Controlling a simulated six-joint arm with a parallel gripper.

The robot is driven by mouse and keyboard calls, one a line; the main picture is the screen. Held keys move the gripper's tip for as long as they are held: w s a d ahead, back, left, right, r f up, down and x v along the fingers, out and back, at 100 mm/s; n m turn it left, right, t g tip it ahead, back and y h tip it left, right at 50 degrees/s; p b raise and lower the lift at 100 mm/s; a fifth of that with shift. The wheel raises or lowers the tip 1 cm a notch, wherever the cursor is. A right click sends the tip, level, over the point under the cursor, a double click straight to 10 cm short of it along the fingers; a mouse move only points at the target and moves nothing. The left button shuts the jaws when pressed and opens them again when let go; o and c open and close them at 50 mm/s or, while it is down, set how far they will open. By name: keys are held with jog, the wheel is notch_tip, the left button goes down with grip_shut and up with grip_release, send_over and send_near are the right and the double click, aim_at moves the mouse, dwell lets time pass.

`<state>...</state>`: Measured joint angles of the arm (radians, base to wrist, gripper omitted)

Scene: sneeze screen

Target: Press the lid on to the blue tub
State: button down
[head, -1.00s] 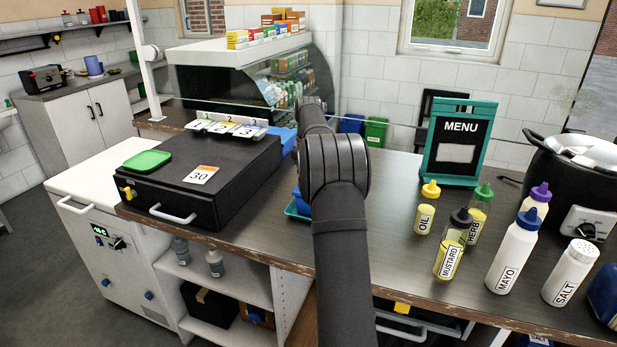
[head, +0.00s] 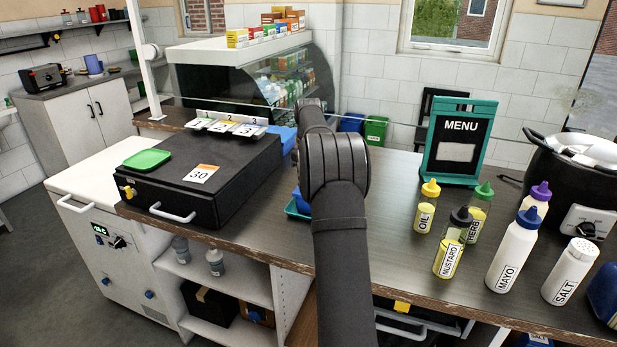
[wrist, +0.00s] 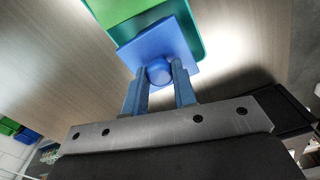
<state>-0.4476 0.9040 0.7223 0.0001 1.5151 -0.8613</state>
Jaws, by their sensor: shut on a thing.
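In the wrist view my gripper (wrist: 159,78) is shut on the round knob of a square blue lid (wrist: 151,46), one finger on each side. The lid overlaps a green tray (wrist: 192,20). The blue tub cannot be made out under the lid, and I cannot tell whether the lid touches it. In the head view a blue piece (head: 301,201) shows in the teal tray (head: 292,209), mostly behind my arm. I cannot tell if it is tub or lid. My gripper is hidden there behind my arm.
A black box (head: 215,180) with a green piece (head: 147,159) on top stands left of my arm. Several bottles, including mustard (head: 448,257) and mayo (head: 510,257), stand right. A menu board (head: 459,143) stands behind. Counter (head: 390,190) is clear between my arm and the bottles.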

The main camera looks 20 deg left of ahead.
jog(key=shift+f, duration=0.25)
jog(key=c, duration=1.1)
grip_release()
jog(key=shift+r, duration=3.45)
jog(key=shift+f, duration=0.1)
jog(key=shift+f, duration=3.3)
